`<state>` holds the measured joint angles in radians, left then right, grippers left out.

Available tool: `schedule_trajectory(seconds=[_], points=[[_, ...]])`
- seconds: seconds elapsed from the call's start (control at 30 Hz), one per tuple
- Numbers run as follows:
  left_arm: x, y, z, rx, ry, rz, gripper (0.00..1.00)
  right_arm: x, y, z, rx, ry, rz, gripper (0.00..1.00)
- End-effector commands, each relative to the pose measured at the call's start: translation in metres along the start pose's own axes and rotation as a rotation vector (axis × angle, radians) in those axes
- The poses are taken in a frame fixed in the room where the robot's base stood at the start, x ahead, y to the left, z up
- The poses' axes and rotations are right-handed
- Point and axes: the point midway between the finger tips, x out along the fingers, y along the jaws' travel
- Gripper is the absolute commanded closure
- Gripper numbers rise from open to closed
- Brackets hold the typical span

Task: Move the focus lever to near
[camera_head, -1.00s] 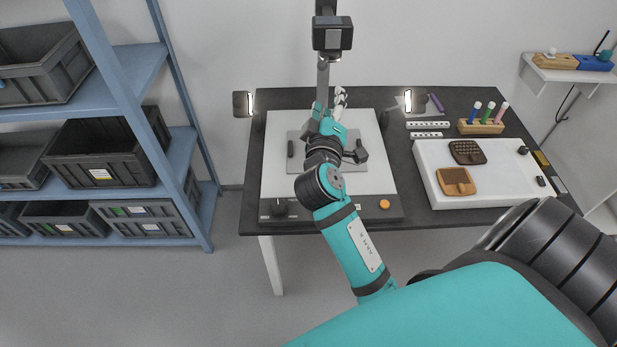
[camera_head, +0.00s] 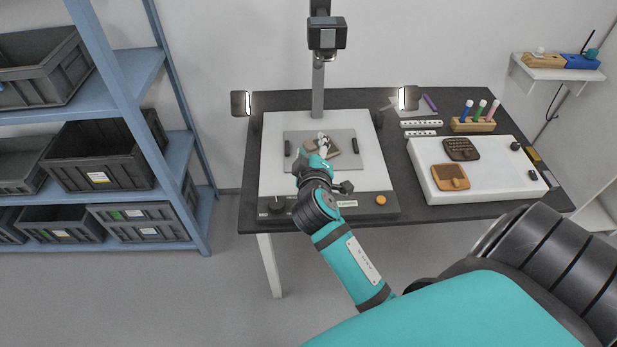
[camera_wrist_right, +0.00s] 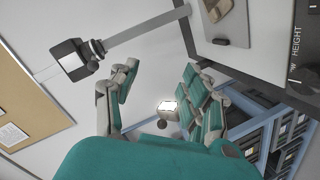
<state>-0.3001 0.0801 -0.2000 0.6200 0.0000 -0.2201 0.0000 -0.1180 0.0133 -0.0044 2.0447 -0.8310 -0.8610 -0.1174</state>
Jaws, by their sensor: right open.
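The copy stand has a white base (camera_head: 375,155), a grey post (camera_head: 318,90) and a dark camera head (camera_head: 327,33) at the top. I cannot make out which part is the focus lever. The camera head also shows at the left of the right wrist view (camera_wrist_right: 70,60), with a small dark knob (camera_wrist_right: 98,47) on its side. My right gripper (camera_head: 325,142) is over the stand's grey plate, below the camera head. In the right wrist view my right gripper (camera_wrist_right: 161,68) is open, with nothing between its fingers. My left gripper is out of view.
A tan sherd (camera_head: 334,148) lies on the grey plate (camera_head: 345,134) beside my right gripper. The front panel has a dark knob (camera_head: 276,208) and an orange button (camera_head: 381,200). Two lamps (camera_head: 241,103) (camera_head: 408,97) flank the stand.

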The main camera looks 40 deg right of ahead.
Motion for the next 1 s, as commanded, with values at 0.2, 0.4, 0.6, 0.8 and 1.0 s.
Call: schedule_trajectory(seconds=[0.2, 0.4, 0.6, 0.8, 1.0], points=[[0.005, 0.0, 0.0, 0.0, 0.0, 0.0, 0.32, -0.001, -0.04, 0.023, 0.011, -0.035, -0.098, 0.53], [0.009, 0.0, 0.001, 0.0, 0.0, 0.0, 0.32, -0.004, -0.075, 0.045, 0.025, -0.072, -0.185, 0.53], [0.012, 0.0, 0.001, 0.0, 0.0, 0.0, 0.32, -0.009, -0.102, 0.063, 0.039, -0.104, -0.256, 0.53], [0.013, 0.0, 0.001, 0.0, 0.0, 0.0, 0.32, -0.013, -0.116, 0.072, 0.046, -0.121, -0.293, 0.53], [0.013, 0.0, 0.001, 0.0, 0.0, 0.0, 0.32, -0.013, -0.119, 0.074, 0.048, -0.125, -0.301, 0.53]])
